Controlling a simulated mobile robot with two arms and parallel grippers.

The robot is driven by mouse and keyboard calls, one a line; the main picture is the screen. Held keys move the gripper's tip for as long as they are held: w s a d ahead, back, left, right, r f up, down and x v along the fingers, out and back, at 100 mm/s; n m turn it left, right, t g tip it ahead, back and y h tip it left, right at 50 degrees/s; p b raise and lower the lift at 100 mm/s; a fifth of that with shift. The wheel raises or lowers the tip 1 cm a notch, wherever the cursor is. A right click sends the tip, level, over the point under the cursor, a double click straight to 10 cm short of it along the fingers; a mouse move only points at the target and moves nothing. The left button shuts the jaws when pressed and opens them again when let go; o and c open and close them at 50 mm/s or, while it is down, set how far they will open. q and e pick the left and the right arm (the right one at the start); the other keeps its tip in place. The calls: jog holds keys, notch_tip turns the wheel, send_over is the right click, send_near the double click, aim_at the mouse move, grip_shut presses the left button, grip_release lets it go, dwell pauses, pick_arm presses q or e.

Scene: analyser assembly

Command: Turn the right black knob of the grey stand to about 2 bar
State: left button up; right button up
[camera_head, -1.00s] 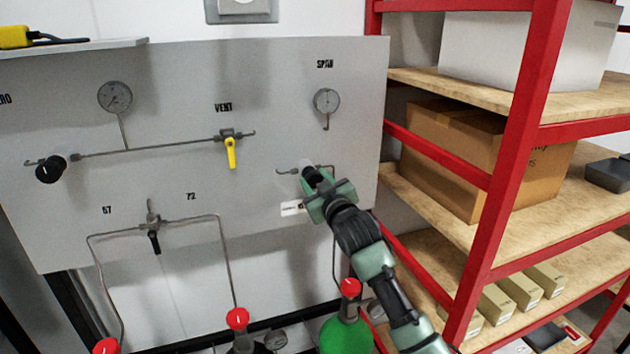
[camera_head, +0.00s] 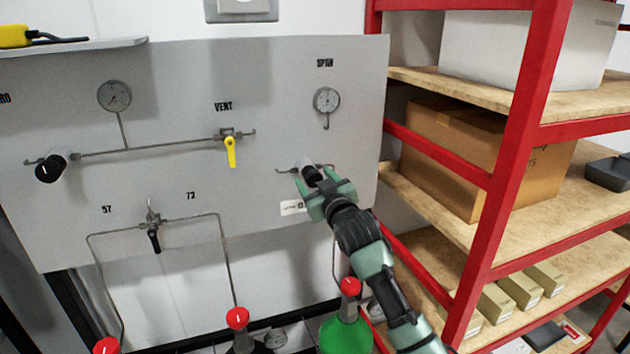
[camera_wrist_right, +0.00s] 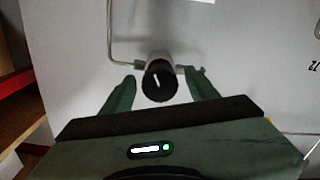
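The grey stand (camera_head: 280,75) is an upright panel with two black knobs. The right black knob (camera_head: 312,175) sits below the SPAN gauge (camera_head: 326,101). In the right wrist view the right knob (camera_wrist_right: 160,81) shows a white line, nearly upright and leaning slightly left. My right gripper (camera_head: 324,184) is open at this knob; in the wrist view its fingers (camera_wrist_right: 160,85) stand on either side with gaps, not touching it. The SPAN dial's needle is too small to read. My left gripper is not in view.
The left black knob (camera_head: 50,169), a yellow VENT lever (camera_head: 231,152) and a black-handled valve (camera_head: 154,240) are on the panel. Thin pipes run between them. A red-framed shelf (camera_head: 512,160) stands close on the right. A green bottle (camera_head: 346,336) stands below.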

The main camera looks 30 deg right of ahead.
jog(key=b+v, duration=0.3)
jog(key=v, duration=0.4)
jog(key=shift+s, duration=0.35)
